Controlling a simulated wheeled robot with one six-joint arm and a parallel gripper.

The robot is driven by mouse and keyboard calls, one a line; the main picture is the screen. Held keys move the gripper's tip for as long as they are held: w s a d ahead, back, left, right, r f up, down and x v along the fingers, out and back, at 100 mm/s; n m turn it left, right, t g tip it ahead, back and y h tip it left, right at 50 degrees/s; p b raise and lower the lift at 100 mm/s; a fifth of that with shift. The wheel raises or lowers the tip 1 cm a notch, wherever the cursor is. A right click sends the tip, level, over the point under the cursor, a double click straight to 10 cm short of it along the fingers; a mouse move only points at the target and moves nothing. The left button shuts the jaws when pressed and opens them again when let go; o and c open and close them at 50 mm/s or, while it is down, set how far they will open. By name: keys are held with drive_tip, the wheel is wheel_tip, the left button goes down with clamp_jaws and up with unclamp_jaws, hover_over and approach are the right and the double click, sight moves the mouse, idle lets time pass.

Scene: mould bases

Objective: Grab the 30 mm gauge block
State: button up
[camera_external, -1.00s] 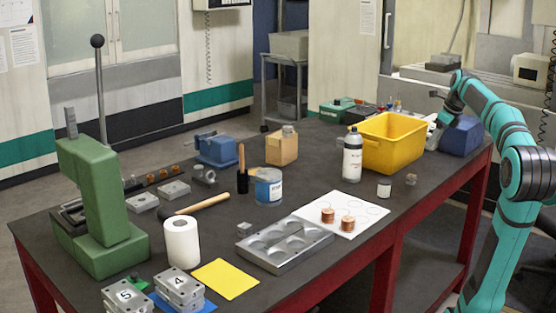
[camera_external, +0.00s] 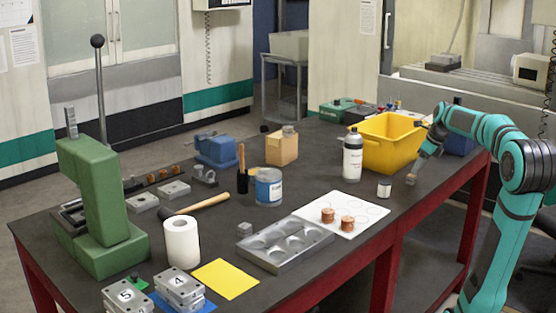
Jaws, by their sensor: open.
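A small grey cube (camera_external: 244,229) lies near the left end of the metal tray. No size marking is legible on either, so I cannot tell which is the 30 mm gauge block.
A yellow bin (camera_external: 388,146) and a white bottle (camera_external: 352,155) stand behind and left of my gripper. A white sheet (camera_external: 362,217) with two copper pieces (camera_external: 338,219) lies in front, beside the metal tray (camera_external: 270,256). The bench's right edge is close by.

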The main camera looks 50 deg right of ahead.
sight(413, 176)
drive_tip(key=x, duration=0.5)
